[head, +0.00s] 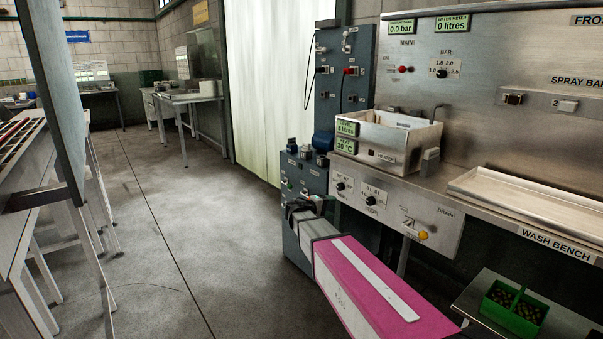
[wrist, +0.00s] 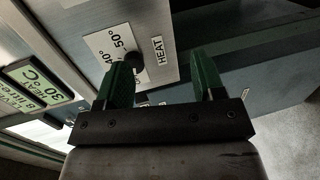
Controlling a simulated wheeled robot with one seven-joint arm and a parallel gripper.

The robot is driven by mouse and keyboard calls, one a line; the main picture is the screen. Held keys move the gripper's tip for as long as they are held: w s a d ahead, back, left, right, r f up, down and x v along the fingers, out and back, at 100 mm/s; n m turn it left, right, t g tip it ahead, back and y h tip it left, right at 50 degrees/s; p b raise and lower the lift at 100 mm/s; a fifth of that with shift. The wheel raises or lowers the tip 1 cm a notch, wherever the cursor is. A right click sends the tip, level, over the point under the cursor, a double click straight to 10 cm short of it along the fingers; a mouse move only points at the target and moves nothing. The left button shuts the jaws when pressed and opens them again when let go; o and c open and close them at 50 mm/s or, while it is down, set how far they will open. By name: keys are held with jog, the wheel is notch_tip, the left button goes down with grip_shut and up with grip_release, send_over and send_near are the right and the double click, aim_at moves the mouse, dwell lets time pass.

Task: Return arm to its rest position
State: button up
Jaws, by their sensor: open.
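My arm, with a pink link, reaches in from the bottom right of the head view. My gripper (head: 303,205) is at its far end, in front of the blue-grey control cabinet and left of the wash bench front. In the wrist view my gripper (wrist: 164,72) shows two green fingers spread apart with nothing held between them. The black HEAT knob (wrist: 134,62) shows near the tip of the left finger, on a panel with a dial plate. I cannot tell whether the finger touches it.
The wash bench (head: 520,236) with a steel heater tank (head: 390,150) stands at the right. A green crate (head: 512,312) sits on a low shelf below. A white table (head: 20,190) is at the left. The floor (head: 170,220) between is clear.

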jog(key=s+d+f+m+g+y, duration=0.2)
jog(key=s+d+f+g+y, duration=0.15)
jog(key=s+d+f, duration=0.5)
jog(key=s+a+f+m+g+y, duration=0.2)
jog(key=s+y, duration=0.3)
jog(key=s, duration=0.4)
jog(key=s+a+f+m+g+y, duration=0.2)
jog(key=s+f+g+y, duration=0.1)
jog(key=s, duration=0.7)
jog(key=shift+s+f+y, duration=0.2)
jog(key=shift+f+y, duration=0.7)
jog(key=shift+y, duration=0.05)
